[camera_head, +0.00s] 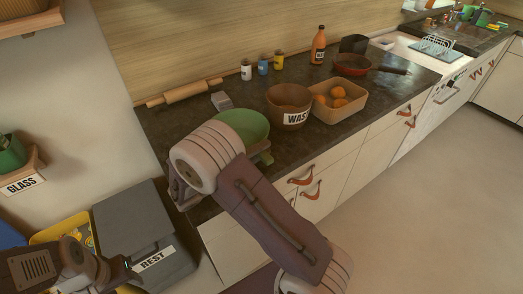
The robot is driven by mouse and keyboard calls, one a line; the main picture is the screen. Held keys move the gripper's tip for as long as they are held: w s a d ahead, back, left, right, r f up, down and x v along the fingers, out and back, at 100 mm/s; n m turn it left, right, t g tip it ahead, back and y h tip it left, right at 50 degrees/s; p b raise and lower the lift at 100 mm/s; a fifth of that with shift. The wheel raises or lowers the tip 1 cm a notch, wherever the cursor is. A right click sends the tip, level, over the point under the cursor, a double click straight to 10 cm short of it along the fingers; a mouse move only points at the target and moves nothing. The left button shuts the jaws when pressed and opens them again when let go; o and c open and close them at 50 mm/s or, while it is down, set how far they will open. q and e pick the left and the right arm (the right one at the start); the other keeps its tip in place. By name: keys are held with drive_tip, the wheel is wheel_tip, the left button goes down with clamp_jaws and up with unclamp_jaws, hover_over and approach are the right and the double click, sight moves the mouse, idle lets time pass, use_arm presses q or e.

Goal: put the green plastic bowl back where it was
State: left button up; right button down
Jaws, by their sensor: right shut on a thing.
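The green plastic bowl (243,123) is at the near left part of the dark counter, partly hidden behind my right arm. My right gripper (260,153) is at the bowl's near side and shut on it; my own wrist covers most of the jaws. I cannot tell whether the bowl touches the counter or is held just above it. My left gripper (108,270) is low at the bottom left, in front of the grey bin, away from the bowl. Its fingers are too unclear to tell open from shut.
A brown waste bowl (288,106) stands right of the green bowl, beside a tan box (338,113) with oranges. A rolling pin (184,92), small jars, an orange bottle (318,45) and a pan (352,65) stand further back. A grey REST bin (135,220) is below left.

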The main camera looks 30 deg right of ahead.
drive_tip(key=shift+r, duration=0.1)
drive_tip(key=shift+s, duration=0.1)
drive_tip(key=c, duration=1.4)
unclamp_jaws()
drive_tip(key=shift+f, duration=0.2)
drive_tip(key=shift+o, duration=0.2)
drive_tip(key=shift+r, duration=0.4)
drive_tip(key=a, duration=0.4)
drive_tip(key=s+a, duration=0.1)
drive_tip(key=a, duration=0.7)
drive_tip(key=shift+s+f, duration=0.2)
drive_tip(key=shift+s, duration=0.15)
